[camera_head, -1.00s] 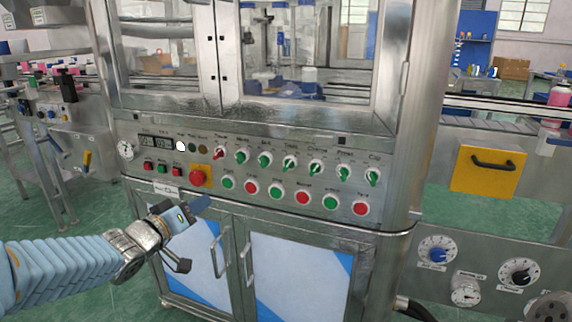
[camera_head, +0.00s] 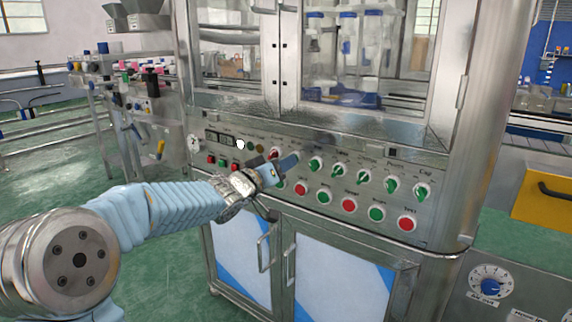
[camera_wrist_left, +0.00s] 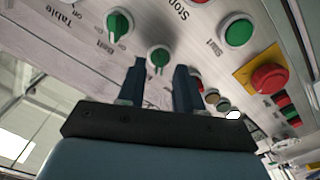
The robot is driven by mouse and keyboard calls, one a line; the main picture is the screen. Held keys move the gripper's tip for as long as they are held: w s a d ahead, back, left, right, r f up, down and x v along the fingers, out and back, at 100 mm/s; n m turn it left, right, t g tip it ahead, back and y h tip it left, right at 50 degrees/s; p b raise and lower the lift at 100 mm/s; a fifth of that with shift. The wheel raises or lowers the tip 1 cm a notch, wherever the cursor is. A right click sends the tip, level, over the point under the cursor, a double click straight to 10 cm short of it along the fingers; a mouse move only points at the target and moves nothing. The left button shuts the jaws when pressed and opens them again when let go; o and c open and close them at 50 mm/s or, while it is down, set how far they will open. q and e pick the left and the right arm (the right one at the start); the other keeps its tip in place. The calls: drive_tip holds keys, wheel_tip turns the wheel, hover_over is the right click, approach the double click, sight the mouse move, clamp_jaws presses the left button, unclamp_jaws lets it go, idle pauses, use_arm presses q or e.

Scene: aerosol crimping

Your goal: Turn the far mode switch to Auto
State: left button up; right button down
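The control panel (camera_head: 335,192) of the steel machine carries a row of rotary switches. The labels are too small for me to tell which is the far mode switch. My left gripper (camera_head: 275,164) is in front of the left part of the row and hides part of it. In the left wrist view my left gripper (camera_wrist_left: 159,84) is open and empty, its fingertips just short of a green switch (camera_wrist_left: 158,58) that shows between their lines. My right gripper is out of view.
Round push buttons, such as a red button (camera_head: 349,205), sit below the switches. A red emergency stop (camera_wrist_left: 269,79) on a yellow plate is near the gripper. Cabinet doors with handles (camera_head: 289,265) are below the panel.

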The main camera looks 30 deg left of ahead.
use_arm(q)
drive_tip(key=shift+w, duration=0.85)
clamp_jaws()
drive_tip(key=shift+m, duration=0.3)
drive_tip(key=m+b, duration=0.4)
drive_tip(key=m, duration=0.7)
drive_tip(key=shift+d+f, duration=0.1)
drive_tip(key=shift+d, duration=0.05)
drive_tip(key=shift+m, duration=0.3)
